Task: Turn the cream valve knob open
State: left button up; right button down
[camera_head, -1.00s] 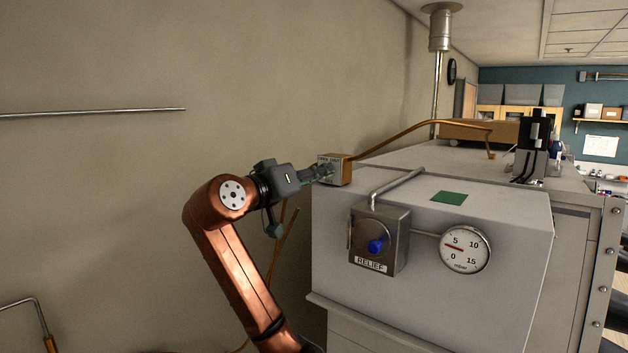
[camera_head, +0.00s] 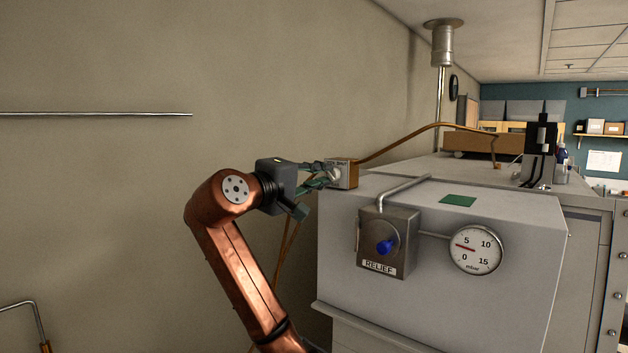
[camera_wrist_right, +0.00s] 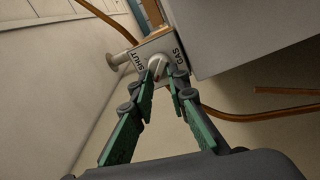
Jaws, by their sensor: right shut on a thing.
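The cream valve knob (camera_wrist_right: 158,66) sits on the front of a small valve box (camera_wrist_right: 163,46) in the right wrist view. In the head view the right gripper (camera_head: 327,176) reaches the valve box (camera_head: 344,173) at the upper left of the grey cabinet; the fingers partly hide the knob there. My left gripper does not show.
The grey cabinet (camera_head: 440,235) fills the right. On its front are a relief box with a blue knob (camera_head: 385,246) and a pressure gauge (camera_head: 476,250). A copper pipe (camera_head: 400,138) runs from the valve box.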

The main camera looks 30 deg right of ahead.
jog(key=shift+d+n, duration=0.3)
jog(key=shift+n, duration=0.5)
jog(key=shift+b, duration=0.3)
